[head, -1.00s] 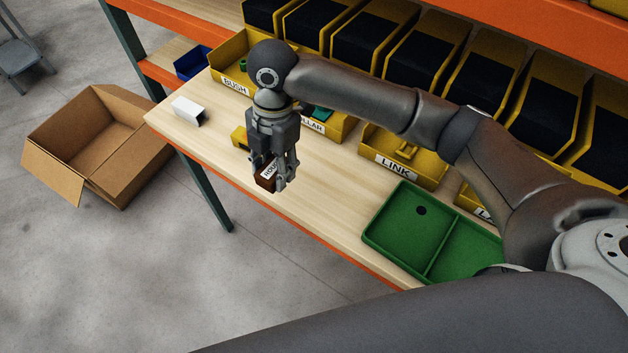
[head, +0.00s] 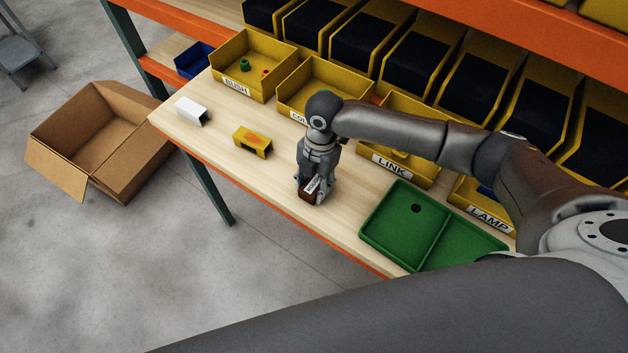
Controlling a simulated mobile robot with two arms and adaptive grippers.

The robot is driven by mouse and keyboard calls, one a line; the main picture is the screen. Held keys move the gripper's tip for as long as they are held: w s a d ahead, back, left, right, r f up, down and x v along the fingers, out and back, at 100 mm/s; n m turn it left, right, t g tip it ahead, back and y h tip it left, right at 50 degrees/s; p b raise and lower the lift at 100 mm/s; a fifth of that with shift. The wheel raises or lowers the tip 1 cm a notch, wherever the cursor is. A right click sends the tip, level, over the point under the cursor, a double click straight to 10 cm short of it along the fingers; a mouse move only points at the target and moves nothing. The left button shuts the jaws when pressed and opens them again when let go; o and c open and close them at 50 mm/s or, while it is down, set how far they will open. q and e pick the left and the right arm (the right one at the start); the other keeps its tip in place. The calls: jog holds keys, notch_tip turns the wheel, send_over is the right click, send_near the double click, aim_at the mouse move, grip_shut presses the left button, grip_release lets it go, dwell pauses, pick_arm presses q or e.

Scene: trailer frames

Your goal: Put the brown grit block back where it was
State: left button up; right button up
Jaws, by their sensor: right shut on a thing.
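The brown grit block (head: 308,195) has a dark brown side and a white label on it. My right gripper (head: 313,193) points down and is shut on the block. The block is low over the front part of the wooden bench (head: 345,222), left of the green tray; I cannot tell whether it touches the wood. The fingers hide part of the block. My left gripper is not in view.
A yellow block with an orange patch (head: 253,142) and a white block (head: 191,112) stand to the left on the bench. A two-part green tray (head: 405,243) lies to the right. Yellow labelled bins (head: 240,85) line the back. An open cardboard box (head: 62,178) is on the floor.

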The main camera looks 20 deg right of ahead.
aim_at(318, 178)
jog(key=o, duration=1)
jog(key=shift+f, duration=0.15)
jog(key=shift+r, duration=0.2)
jog(key=shift+w+r, duration=0.1)
jog(key=shift+r, duration=0.2)
jog(key=r, duration=0.3)
jog(key=d+r+b, duration=0.1)
jog(key=r, duration=0.3)
jog(key=w+r+b, duration=0.1)
jog(key=r, duration=0.3)
jog(key=shift+d+r, duration=0.1)
jog(key=shift+d, duration=0.1)
